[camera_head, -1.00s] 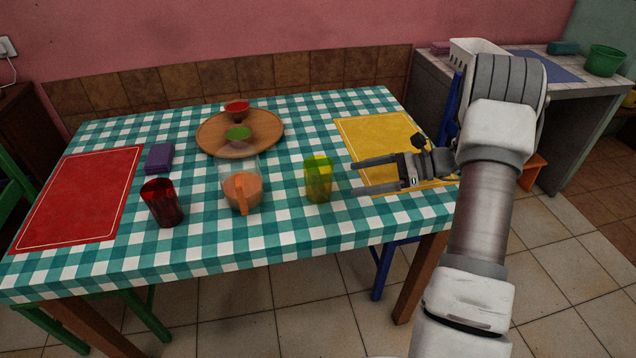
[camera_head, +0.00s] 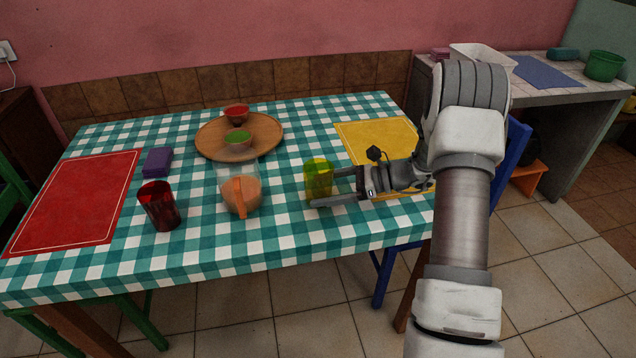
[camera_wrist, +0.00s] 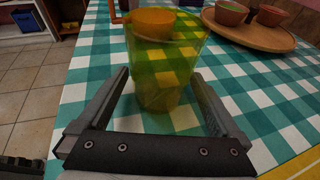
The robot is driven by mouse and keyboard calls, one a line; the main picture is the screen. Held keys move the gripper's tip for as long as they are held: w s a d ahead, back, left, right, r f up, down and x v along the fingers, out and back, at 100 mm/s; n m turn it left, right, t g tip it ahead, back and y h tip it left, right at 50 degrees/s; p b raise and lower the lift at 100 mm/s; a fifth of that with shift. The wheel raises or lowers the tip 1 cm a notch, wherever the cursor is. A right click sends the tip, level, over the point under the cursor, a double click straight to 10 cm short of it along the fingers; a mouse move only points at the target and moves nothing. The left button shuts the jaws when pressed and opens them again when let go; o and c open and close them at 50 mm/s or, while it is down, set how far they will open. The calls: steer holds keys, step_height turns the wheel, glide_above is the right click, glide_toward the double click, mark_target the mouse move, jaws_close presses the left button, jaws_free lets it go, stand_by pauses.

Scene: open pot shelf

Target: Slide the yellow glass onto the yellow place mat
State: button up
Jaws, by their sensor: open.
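The yellow glass (camera_head: 319,179) is a see-through tumbler standing upright on the checked cloth, left of the yellow place mat (camera_head: 374,134). My gripper (camera_head: 325,188) is open at the right side of the glass. In the wrist view the glass (camera_wrist: 163,75) stands just ahead of and partly between the open fingers (camera_wrist: 160,92); I cannot tell whether a finger touches it. My arm hides the right part of the mat, and its edge shows at the lower right of the wrist view (camera_wrist: 300,165).
A jug with orange contents and an orange handle (camera_head: 240,195) stands left of the glass. A red glass (camera_head: 160,205), red mat (camera_head: 75,200) and purple block (camera_head: 158,161) are farther left. A round wooden tray (camera_head: 268,133) with two bowls is behind. The cloth before the glass is clear.

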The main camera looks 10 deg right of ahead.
steer(key=shift+a, duration=0.1)
steer(key=shift+c, duration=0.2)
steer(key=c, duration=0.7)
steer(key=shift+d, duration=9.2)
steer(key=o, duration=0.7)
steer(key=shift+o, duration=0.2)
steer(key=shift+d, duration=0.1)
steer(key=p+v, duration=0.2)
steer(key=v, duration=1.5)
steer(key=shift+s+d+r, duration=0.1)
